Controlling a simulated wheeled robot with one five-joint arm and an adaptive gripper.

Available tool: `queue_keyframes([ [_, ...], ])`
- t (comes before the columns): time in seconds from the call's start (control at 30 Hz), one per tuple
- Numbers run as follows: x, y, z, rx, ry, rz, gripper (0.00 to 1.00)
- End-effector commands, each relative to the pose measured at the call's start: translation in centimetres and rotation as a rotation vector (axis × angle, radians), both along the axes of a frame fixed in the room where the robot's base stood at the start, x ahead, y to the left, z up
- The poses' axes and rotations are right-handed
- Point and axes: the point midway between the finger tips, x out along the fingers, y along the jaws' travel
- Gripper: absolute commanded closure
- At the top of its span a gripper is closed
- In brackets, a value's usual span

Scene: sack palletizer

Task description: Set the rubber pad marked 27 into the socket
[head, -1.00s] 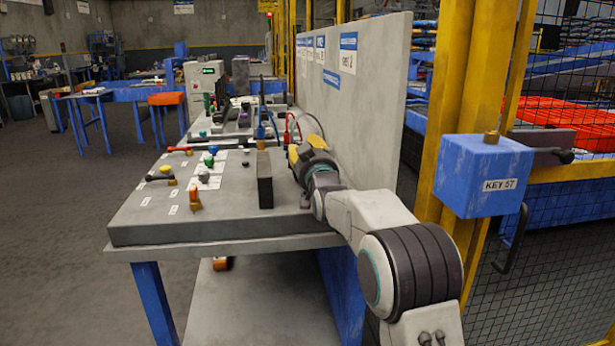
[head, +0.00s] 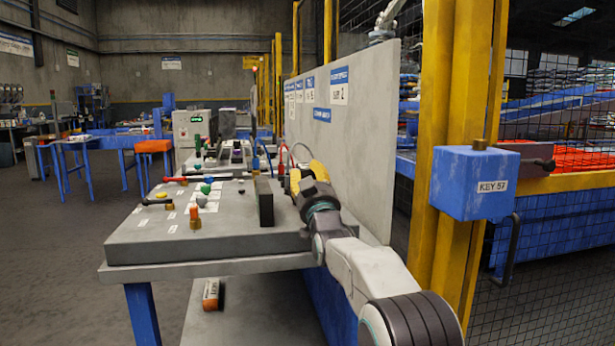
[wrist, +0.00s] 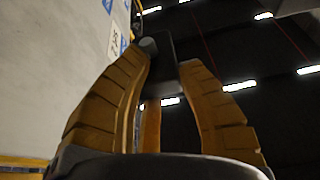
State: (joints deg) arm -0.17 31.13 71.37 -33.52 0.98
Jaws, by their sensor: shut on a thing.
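My gripper (head: 305,176) is over the right part of the grey bench (head: 150,250), close to the upright grey panel. In the wrist view its yellow fingers (wrist: 165,68) are closed on a small dark block (wrist: 157,50), apparently the rubber pad. No number can be read on it, and the fingers hide part of it. The wrist view looks up toward the ceiling lights. I cannot pick out the socket in either view.
A dark upright plate (head: 264,202) stands on the bench just left of my gripper. Coloured knobs, an orange piece (head: 195,217) and white labels lie further left. The grey panel (head: 345,130) rises at right. A blue box marked KEY 57 (head: 473,183) hangs on the yellow post.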

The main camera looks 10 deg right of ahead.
Motion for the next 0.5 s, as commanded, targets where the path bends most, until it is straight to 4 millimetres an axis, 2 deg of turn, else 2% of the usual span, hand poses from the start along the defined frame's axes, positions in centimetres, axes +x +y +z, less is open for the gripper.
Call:
queue_keyframes([
  [0.5, 0.0, 0.0, -4.8, 0.0, 0.0, 0.0, 1.0],
])
